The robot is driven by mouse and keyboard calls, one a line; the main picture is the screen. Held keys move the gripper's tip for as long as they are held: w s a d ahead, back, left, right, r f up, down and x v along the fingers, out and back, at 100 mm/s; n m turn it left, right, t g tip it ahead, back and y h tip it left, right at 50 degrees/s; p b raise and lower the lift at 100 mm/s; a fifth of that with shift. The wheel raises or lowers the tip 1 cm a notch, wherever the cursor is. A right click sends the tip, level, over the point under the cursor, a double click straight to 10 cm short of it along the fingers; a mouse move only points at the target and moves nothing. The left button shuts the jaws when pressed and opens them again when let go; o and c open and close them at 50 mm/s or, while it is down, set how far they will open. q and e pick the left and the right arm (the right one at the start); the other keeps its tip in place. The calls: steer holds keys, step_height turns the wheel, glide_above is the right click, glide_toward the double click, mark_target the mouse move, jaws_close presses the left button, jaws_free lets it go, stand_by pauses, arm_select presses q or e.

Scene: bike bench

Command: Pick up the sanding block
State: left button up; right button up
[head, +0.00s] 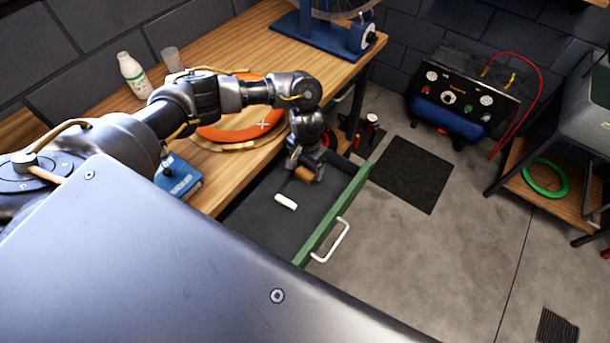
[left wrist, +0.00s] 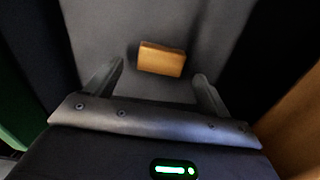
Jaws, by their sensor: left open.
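The sanding block is a small orange-brown block (left wrist: 161,59) on the grey drawer floor, ahead of and between the fingers in the left wrist view. In the head view the block (head: 305,174) shows just below my left gripper (head: 303,166), which reaches down into the open drawer. In the left wrist view the left gripper (left wrist: 160,88) has its two fingers spread apart with nothing between the tips. The block looks apart from both fingers. My right gripper is not in view.
The open drawer (head: 262,199) has a green front and a white handle (head: 331,242). A white cylinder (head: 286,202) lies in it, left of the block. The wooden bench (head: 105,118) holds an orange disc (head: 232,133), a blue box (head: 178,177) and a white bottle (head: 134,75).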

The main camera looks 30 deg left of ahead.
arm_select(q)
steer(key=shift+f, duration=1.25)
steer(key=c, duration=1.1)
steer(key=shift+o, duration=0.2)
steer(key=shift+r, duration=0.1)
steer(key=shift+w+r, duration=0.1)
steer(key=shift+r, duration=0.5)
steer(key=r, duration=0.2)
steer(key=shift+d+r+p, duration=0.2)
steer(key=shift+r+p, duration=0.1)
steer(key=shift+r, duration=0.1)
steer(key=s+d+r+p, duration=0.2)
steer(key=s+d+r, duration=0.2)
steer(key=d+r, duration=0.5)
steer(key=d, duration=0.3)
steer(key=shift+s+d, duration=0.4)
